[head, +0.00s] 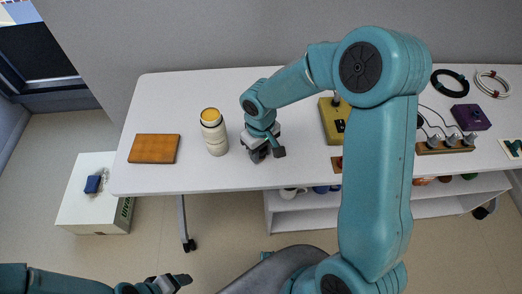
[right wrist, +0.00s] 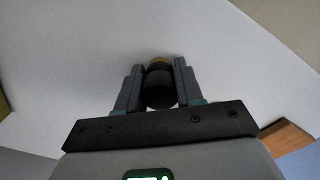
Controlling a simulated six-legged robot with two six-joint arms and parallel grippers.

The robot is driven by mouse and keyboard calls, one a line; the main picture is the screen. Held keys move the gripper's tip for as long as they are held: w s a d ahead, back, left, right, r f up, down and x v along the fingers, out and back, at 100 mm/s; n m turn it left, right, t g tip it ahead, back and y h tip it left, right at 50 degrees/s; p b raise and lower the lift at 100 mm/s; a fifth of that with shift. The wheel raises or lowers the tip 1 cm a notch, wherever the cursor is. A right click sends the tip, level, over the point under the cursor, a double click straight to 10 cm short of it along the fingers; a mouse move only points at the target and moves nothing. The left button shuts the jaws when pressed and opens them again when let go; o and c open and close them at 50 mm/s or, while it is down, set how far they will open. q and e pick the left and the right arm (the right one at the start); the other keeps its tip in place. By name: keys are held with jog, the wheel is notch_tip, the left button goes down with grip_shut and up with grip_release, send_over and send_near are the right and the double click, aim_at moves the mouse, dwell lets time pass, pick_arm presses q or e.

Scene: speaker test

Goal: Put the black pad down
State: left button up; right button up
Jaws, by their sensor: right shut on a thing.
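My right gripper (head: 265,153) is low over the front middle of the white table (head: 230,180), just right of a cream bottle. In the right wrist view, my right gripper (right wrist: 160,85) is shut on a dark, rounded thing, which I take to be the black pad (right wrist: 160,90). A small tan patch shows just beyond it. In the head view the pad is hidden by the gripper or too small to make out. I cannot tell if it touches the table. My left gripper (head: 170,283) is at the bottom edge, away from the table; its opening is unclear.
The cream bottle (head: 214,135) with a yellow top stands close to the gripper. A wooden board (head: 154,148) lies farther left. An olive box (head: 331,122) stands to the right, partly behind my arm. Bare tabletop lies behind and in front of the gripper.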

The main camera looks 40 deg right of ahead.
jog(key=shift+s, duration=0.1)
jog(key=shift+f, duration=0.2)
jog(key=o, duration=1)
jog(key=shift+r, duration=0.1)
jog(key=shift+r, duration=0.25)
notch_tip(320, 180, up, 12)
jog(key=shift+f+p, duration=0.15)
jog(key=shift+p, duration=0.45)
